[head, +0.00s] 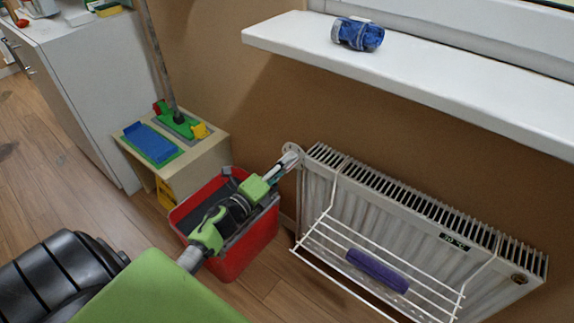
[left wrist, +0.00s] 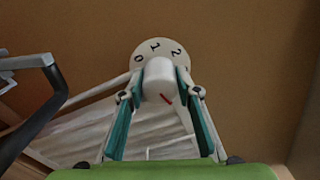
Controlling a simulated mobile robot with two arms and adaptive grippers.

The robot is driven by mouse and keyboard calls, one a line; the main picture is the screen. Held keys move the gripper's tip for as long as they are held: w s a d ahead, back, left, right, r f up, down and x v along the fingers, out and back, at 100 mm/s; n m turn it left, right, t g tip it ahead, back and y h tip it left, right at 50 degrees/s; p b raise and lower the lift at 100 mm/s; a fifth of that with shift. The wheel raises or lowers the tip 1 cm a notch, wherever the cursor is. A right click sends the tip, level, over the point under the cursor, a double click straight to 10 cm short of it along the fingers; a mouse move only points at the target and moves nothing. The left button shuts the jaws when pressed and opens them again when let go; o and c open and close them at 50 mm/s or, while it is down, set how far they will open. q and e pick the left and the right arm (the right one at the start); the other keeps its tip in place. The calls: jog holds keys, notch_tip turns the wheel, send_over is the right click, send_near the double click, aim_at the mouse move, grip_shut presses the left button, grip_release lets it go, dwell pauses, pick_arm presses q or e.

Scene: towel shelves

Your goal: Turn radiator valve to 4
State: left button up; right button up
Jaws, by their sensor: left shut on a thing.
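The radiator valve is a white knob (left wrist: 158,82) with a red mark on its front, in front of a pale round dial plate (left wrist: 151,50). The numbers 0, 1 and 2 show on the upper part of the plate; its lower part is hidden. The red mark sits low and slightly right of the knob's middle. My left gripper (left wrist: 158,88) is shut on the knob, one finger on each side. In the head view my left gripper (head: 287,164) reaches the valve's dial plate (head: 293,148) at the radiator's left end. My right gripper is not in view.
The white radiator (head: 420,232) carries a wire rack (head: 318,252) with a purple towel (head: 377,271). A red bin (head: 246,254) stands below my left arm. A wooden stool (head: 208,153) is left of it. A white sill (head: 440,90) above holds a blue rolled item (head: 360,35).

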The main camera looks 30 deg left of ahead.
pick_arm(q)
jog(key=o, duration=1.1)
jog(key=shift+c, duration=0.2)
jog(key=shift+o, duration=0.2)
jog(key=s+a, duration=0.1)
jog(key=s, duration=1.1)
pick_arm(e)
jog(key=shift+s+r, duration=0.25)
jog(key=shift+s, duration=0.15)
pick_arm(q)
jog(key=shift+r, duration=0.1)
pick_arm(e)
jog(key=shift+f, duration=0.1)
pick_arm(q)
jog(key=shift+w, duration=0.1)
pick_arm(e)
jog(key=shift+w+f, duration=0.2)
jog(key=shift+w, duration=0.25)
